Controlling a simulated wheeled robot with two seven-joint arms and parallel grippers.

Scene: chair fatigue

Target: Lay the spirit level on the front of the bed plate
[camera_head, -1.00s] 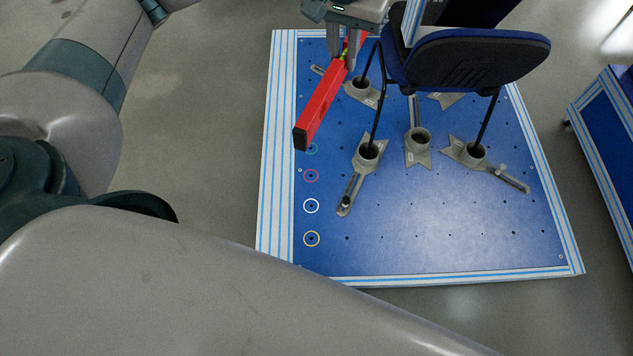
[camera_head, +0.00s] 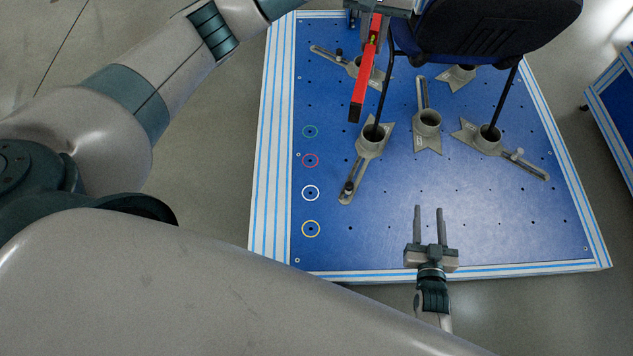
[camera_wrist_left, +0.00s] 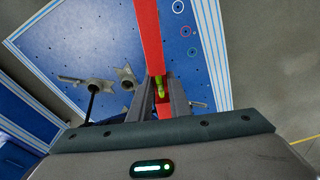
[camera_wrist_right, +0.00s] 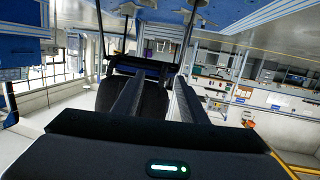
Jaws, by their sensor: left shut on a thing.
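The red spirit level (camera_head: 365,80) is held at its far end by my left gripper (camera_head: 378,30), at the top of the head view. Its free end points toward me. In the left wrist view the level (camera_wrist_left: 149,35) runs between the fingers (camera_wrist_left: 158,95), with its green vial showing. The blue bed plate (camera_head: 480,225) lies below, and the level appears raised above its left part. My right gripper (camera_head: 428,212) is open and empty over the plate's near edge, fingers pointing away from me. In the right wrist view its fingers (camera_wrist_right: 157,95) are apart.
A dark blue chair (camera_head: 475,35) stands at the far side, its black legs by grey clamps (camera_head: 372,140). The level is close to the chair's left leg. Coloured rings (camera_head: 311,193) mark the plate's left side. The near part of the plate is mostly clear.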

